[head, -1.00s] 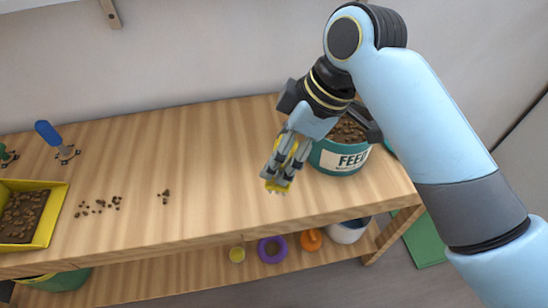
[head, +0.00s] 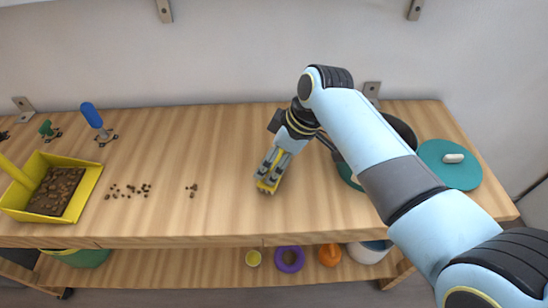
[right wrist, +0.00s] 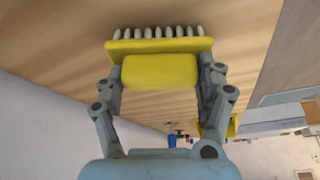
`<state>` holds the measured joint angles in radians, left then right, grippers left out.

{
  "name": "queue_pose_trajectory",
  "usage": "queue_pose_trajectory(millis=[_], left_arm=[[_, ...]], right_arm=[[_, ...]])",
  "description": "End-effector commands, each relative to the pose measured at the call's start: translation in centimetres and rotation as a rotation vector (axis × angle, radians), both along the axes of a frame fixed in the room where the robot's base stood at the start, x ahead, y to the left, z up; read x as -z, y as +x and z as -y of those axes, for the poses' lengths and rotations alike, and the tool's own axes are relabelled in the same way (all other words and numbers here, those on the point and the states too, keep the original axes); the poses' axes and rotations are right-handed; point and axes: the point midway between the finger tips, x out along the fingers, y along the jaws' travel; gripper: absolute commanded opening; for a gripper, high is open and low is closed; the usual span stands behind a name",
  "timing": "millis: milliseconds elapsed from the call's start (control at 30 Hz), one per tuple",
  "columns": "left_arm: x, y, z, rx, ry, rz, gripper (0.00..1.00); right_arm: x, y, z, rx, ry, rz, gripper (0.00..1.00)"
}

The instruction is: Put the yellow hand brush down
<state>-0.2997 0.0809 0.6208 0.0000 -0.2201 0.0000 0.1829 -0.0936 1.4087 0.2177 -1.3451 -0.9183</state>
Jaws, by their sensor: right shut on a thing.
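My right gripper (head: 273,172) is shut on the yellow hand brush (head: 268,185), above the bare middle of the wooden bench top. The right wrist view shows the yellow brush (right wrist: 160,70) between both fingers (right wrist: 160,88), with a row of pale bristles along its far edge. The bristles are close to the wood; I cannot tell whether they touch it. My left gripper is in no view.
Small brown crumbs (head: 127,191) and a smaller clump (head: 192,190) lie left of the brush. A yellow tray (head: 84,190) of brown feed stands at the left. A lower shelf holds several items.

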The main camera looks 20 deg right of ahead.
Motion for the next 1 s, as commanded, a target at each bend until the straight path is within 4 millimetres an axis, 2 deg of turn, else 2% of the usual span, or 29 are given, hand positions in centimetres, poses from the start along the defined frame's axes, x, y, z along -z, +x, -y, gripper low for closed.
queue_pose_trajectory(millis=[333,367,533,833,1000], left_arm=[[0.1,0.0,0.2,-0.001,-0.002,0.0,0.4],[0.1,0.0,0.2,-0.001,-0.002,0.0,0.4],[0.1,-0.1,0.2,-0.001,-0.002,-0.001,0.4],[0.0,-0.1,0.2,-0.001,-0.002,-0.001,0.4],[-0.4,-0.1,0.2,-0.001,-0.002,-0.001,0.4]], right_arm=[[0.3,0.1,0.0,0.0,0.001,0.002,0.36],[0.3,0.0,0.0,0.0,0.0,0.001,0.73],[0.2,0.0,0.0,0.0,0.0,0.001,0.96],[0.1,0.0,0.0,0.0,0.001,0.002,0.96],[-1.9,-0.4,0.6,0.001,0.001,0.003,0.96]])
